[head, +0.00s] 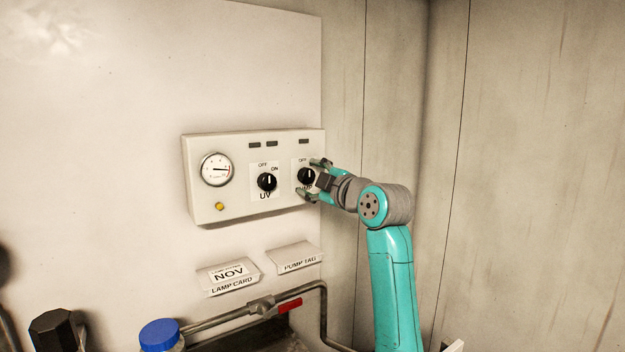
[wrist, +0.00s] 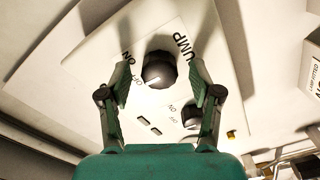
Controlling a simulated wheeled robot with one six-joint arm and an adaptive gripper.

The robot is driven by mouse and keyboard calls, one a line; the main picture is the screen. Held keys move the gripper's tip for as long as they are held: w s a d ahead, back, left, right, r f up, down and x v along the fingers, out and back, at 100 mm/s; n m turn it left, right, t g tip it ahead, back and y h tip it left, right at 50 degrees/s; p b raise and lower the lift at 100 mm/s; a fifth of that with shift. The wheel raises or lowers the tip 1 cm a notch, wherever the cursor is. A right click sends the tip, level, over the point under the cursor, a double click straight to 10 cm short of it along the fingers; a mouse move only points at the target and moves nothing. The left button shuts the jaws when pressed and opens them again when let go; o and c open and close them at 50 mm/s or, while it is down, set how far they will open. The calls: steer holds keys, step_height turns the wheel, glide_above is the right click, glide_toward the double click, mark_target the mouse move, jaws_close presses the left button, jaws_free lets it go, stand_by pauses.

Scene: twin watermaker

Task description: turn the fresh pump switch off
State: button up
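The fresh pump switch is a round black knob (head: 306,176) on the right part of the pale control panel (head: 235,202), with OFF above it and PUMP below. My gripper (head: 314,180) is at this knob, reaching in from the right. In the wrist view, the pump knob (wrist: 159,69) lies between the two spread fingers of my gripper (wrist: 160,84). Gaps show on both sides, so the fingers are open and do not appear to touch it. A small light mark shows on the knob's lower-left part there, towards the ON and OFF lettering. My fingers partly cover the PUMP label in the head view.
The UV knob (head: 267,182) is close to the left of the pump knob, and a gauge (head: 216,169) is further left. A lamp card (head: 229,275) and pump tag (head: 296,259) sit below. A pipe with a red-handled valve (head: 289,305) runs underneath.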

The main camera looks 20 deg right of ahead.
steer(key=v, duration=1.2)
stand_by(0.3)
